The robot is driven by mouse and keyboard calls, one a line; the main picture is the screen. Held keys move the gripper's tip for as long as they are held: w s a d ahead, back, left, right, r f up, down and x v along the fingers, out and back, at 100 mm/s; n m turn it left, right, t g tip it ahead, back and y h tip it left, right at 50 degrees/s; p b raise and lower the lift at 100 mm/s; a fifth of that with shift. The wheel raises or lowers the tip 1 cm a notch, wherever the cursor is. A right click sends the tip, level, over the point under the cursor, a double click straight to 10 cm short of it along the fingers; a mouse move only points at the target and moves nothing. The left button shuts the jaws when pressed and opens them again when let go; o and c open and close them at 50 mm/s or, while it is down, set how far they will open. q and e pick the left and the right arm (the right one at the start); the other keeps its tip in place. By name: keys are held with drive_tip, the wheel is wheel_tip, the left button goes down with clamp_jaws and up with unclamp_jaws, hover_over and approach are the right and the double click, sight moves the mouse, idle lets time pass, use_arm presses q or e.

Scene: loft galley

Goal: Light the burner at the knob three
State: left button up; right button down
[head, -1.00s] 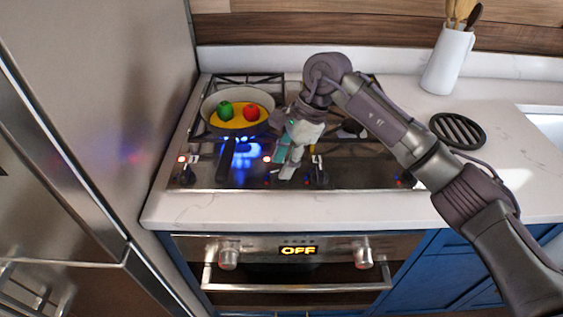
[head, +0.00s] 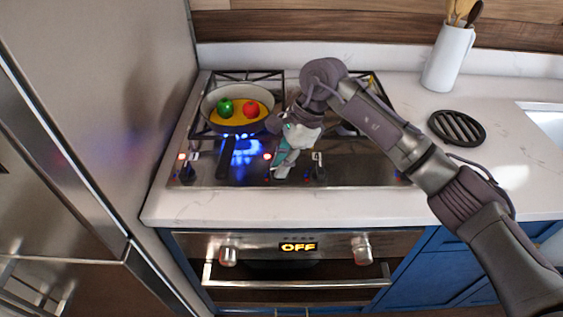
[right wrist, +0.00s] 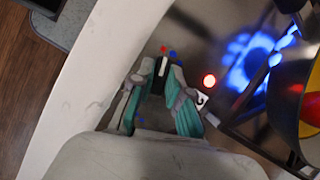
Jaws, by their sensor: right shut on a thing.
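My right gripper (head: 281,171) is down at the front strip of the stove. In the right wrist view its fingers (right wrist: 155,80) are shut around a dark knob (right wrist: 161,70) with a pale line, beside a label "3" (right wrist: 202,99). In the head view the gripper hides this knob. A red light (right wrist: 209,80) glows beside it. Blue flames (right wrist: 250,56) burn near it; in the head view they show in front of and below the pan (head: 207,108). My left gripper is not in view.
The pan holds a green and a red item, and its dark handle (head: 226,158) points forward, left of my gripper. Other knobs (head: 187,172) line the strip. A round black trivet (head: 457,127) and a white utensil jug (head: 447,58) stand right. The oven display (head: 298,247) reads OFF.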

drive_tip(key=m+b, duration=0.1)
drive_tip(key=m, duration=0.1)
drive_tip(key=m+t+b, duration=0.1)
drive_tip(key=m+b, duration=0.1)
drive_tip(key=shift+f+t, duration=0.15)
drive_tip(key=shift+t, duration=0.15)
drive_tip(key=m+t+b, duration=0.1)
drive_tip(key=m+b, duration=0.1)
drive_tip(key=m, duration=0.1)
drive_tip(key=shift+s, duration=0.1)
drive_tip(key=shift+r+m+t+b, duration=0.2)
drive_tip(key=shift+m+t+b, duration=0.3)
drive_tip(key=shift+m+b, duration=0.6)
drive_tip(key=c, duration=1.1)
unclamp_jaws()
